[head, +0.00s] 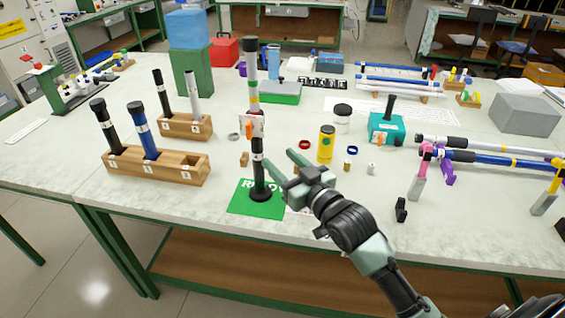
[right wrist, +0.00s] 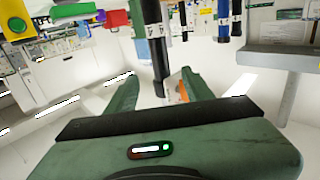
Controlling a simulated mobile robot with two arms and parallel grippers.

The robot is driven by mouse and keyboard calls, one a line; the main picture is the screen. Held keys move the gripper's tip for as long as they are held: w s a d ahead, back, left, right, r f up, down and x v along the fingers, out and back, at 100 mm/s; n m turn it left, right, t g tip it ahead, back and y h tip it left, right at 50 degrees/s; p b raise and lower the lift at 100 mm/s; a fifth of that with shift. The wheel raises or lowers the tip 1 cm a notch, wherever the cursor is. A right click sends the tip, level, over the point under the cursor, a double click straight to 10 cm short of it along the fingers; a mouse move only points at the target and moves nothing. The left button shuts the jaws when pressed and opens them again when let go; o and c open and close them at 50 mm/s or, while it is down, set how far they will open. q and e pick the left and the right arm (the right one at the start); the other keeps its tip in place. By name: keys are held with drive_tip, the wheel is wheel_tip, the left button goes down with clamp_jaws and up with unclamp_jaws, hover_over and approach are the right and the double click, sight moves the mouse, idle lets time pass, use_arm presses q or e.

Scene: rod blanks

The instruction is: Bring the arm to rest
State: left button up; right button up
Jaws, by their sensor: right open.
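My right gripper (head: 278,158) is open, its two fingers pointing at a black rod with white bands (head: 259,172) that stands upright on the green READY mat (head: 240,200). In the right wrist view the open fingers (right wrist: 160,78) show with a dark rod with white bands (right wrist: 155,40) beyond and between them; I cannot tell whether they touch it. Above the black rod are a white card with an orange piece (head: 250,128) and a striped section (head: 251,70); I cannot tell whether these join it. My left gripper is not in view.
A wooden rack (head: 185,170) holds a black and a blue rod; its right-hand slot looks empty. Another rack (head: 190,128) stands behind. Long rods lie on supports (head: 418,187) at right. The front right tabletop is mostly clear.

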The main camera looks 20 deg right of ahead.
idle(0.4)
drive_tip(key=s+a+f+g+h, duration=0.2)
drive_tip(key=s+f+g, duration=0.5)
drive_tip(key=s+f, duration=0.75)
drive_tip(key=s+f+g+h, duration=0.1)
drive_tip(key=s+f+g, duration=0.3)
drive_tip(key=s, duration=0.5)
drive_tip(key=s+f+g, duration=0.3)
drive_tip(key=s+f, duration=0.1)
drive_tip(key=s, duration=0.4)
wheel_tip(320, 180, down, 24)
drive_tip(key=g, duration=0.1)
drive_tip(key=s+d+f+g, duration=0.1)
drive_tip(key=s+d+f, duration=0.1)
drive_tip(key=s+f, duration=1.6)
drive_tip(key=shift+s+d+f+g, duration=0.2)
drive_tip(key=shift+d+f+g, duration=0.05)
drive_tip(key=shift+g, duration=0.05)
